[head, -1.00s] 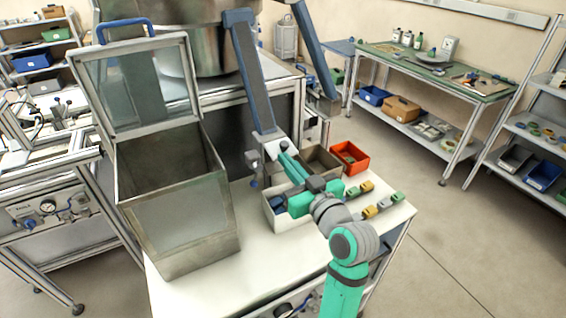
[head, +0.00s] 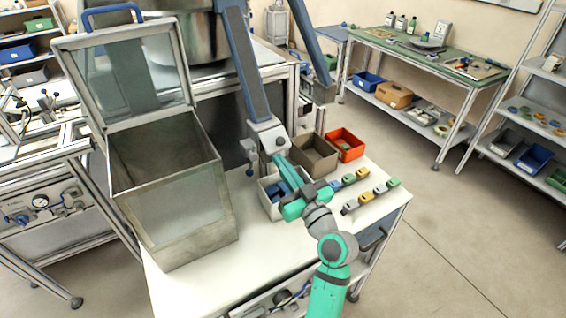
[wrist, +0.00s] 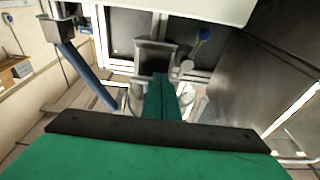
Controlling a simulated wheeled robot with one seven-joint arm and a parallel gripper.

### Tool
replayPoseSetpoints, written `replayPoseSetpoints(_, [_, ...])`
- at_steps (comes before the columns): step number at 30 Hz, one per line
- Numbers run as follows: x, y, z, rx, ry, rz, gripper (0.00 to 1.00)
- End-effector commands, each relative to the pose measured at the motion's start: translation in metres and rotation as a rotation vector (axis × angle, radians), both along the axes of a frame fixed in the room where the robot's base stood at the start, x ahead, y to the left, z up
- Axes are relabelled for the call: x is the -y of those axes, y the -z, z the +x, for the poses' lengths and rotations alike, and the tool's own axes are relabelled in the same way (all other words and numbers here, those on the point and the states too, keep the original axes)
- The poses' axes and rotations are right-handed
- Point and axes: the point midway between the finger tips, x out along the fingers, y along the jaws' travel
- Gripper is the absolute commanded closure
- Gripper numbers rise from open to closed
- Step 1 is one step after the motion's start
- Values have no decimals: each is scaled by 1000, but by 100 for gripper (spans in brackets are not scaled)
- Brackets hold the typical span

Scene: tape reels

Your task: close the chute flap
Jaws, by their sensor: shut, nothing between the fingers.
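A blue-grey chute (head: 239,62) slopes down to a grey metal end piece, the chute flap (head: 266,136), above the work table. How far the flap is swung is unclear.
A large metal box (head: 185,215) with a raised clear lid (head: 125,75) stands left. Below the chute end are a white bin (head: 270,208), a brown bin (head: 313,160) and an orange bin (head: 346,146). Several coloured blocks (head: 375,193) lie right of my gripper.

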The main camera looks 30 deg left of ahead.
Motion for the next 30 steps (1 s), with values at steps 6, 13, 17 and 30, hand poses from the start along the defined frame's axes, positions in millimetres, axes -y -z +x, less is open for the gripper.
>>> replayPoseSetpoints(6, [-7,2,-1,4,-11,2,100])
replayPoseSetpoints(13, [-13,8,1,4,-13,3,100])
replayPoseSetpoints(17, [-16,12,2,5,-14,3,100])
replayPoseSetpoints(30, [-24,23,10,4,-10,3,100])
